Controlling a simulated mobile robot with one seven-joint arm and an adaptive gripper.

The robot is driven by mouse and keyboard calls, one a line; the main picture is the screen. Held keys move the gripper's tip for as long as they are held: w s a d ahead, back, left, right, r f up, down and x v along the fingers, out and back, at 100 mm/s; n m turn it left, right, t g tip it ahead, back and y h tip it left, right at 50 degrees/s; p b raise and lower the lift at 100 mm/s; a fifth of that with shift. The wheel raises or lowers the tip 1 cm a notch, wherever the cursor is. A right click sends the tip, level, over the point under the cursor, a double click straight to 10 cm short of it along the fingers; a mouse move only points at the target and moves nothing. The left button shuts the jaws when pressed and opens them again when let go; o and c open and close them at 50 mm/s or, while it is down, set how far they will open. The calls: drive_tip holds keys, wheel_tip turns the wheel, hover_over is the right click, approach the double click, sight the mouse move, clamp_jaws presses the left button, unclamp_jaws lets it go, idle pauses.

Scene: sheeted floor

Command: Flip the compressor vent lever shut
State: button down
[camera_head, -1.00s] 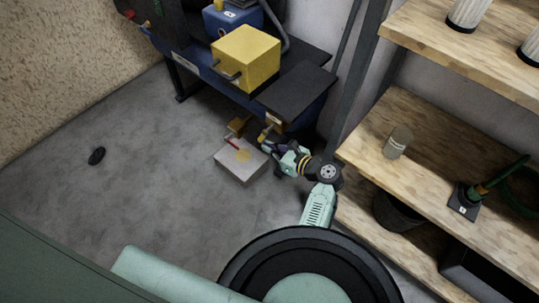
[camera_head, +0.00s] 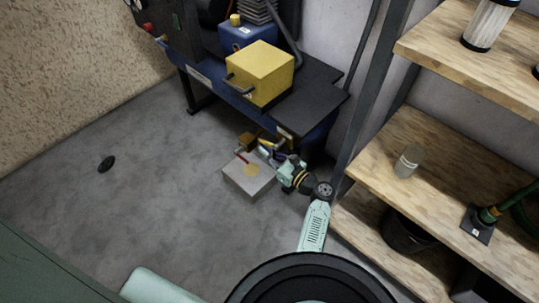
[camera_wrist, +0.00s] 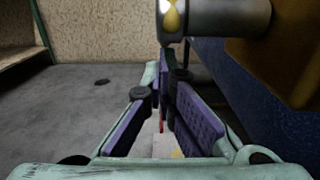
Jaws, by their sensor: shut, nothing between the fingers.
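The compressor bench (camera_head: 230,85) stands at the back wall. Under its front edge is a small brass-coloured fitting (camera_head: 247,140), and a thin red lever (camera_head: 242,158) slants down beside it above a grey block. My gripper (camera_head: 264,150) is just right of the fitting, under the bench edge, with its fingers shut and empty. In the wrist view, the shut fingers (camera_wrist: 168,62) point ahead below a grey cylinder (camera_wrist: 225,18) with a yellow drop mark. A bit of red (camera_wrist: 161,127) shows low between the finger links. I cannot tell whether the fingers touch anything.
The grey block (camera_head: 244,186) with a yellowish round mark sits on the floor below the fitting. A yellow box (camera_head: 262,72) is on the bench. Wooden shelves (camera_head: 420,140) stand close at right. A black disc (camera_head: 106,164) lies on otherwise open floor at left.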

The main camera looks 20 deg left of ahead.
drive_tip(key=shift+w+a+r+y+b, duration=0.1)
drive_tip(key=shift+a+r+y+b, duration=0.3)
drive_tip(key=shift+a+b, duration=0.15)
drive_tip(key=shift+w+r+t+y, duration=0.1)
drive_tip(key=shift+t+y, duration=0.2)
idle(0.5)
drive_tip(key=shift+d, duration=0.1)
idle(0.5)
